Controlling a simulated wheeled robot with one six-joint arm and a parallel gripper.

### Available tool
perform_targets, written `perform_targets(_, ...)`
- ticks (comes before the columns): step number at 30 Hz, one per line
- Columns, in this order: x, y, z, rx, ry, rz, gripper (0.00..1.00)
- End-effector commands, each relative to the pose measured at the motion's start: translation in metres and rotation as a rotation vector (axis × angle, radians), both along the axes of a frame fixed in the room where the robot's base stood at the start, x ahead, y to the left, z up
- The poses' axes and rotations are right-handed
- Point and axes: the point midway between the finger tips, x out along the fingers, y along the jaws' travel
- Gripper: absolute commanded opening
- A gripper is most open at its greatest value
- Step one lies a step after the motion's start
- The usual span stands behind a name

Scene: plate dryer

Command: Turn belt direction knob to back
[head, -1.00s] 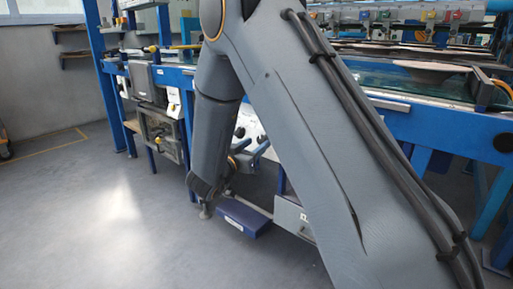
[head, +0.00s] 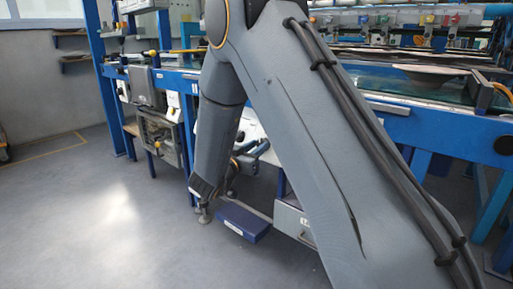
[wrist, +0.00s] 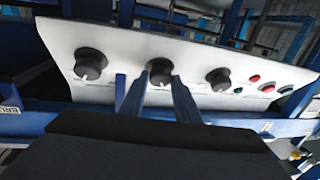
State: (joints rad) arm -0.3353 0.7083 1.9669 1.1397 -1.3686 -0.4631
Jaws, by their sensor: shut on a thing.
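A white control panel (wrist: 120,45) in the wrist view carries three black knobs in a row. My gripper (wrist: 161,80) is shut on the middle knob (wrist: 159,66), with a finger on each side of it. The left knob (wrist: 90,63) has a white pointer mark at its lower edge. The right knob (wrist: 218,78) stands free of the fingers. The panel's lettering is too small to read, so I cannot tell which knob is for belt direction. In the head view my arm hides most of the panel and the gripper's fingertips.
Red and green buttons (wrist: 268,88) sit at the panel's right end. A blue frame rail (wrist: 60,118) runs below the panel. In the head view a dark blue box (head: 243,222) is low by the machine, and open grey floor (head: 90,220) lies to the left.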

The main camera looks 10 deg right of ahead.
Motion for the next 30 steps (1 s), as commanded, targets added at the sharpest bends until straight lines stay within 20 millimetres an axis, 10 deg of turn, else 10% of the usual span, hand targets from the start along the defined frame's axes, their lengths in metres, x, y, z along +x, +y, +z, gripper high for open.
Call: perform_targets(30,0.01,0.007,0.0,0.412,-0.566,-0.407,0.07)
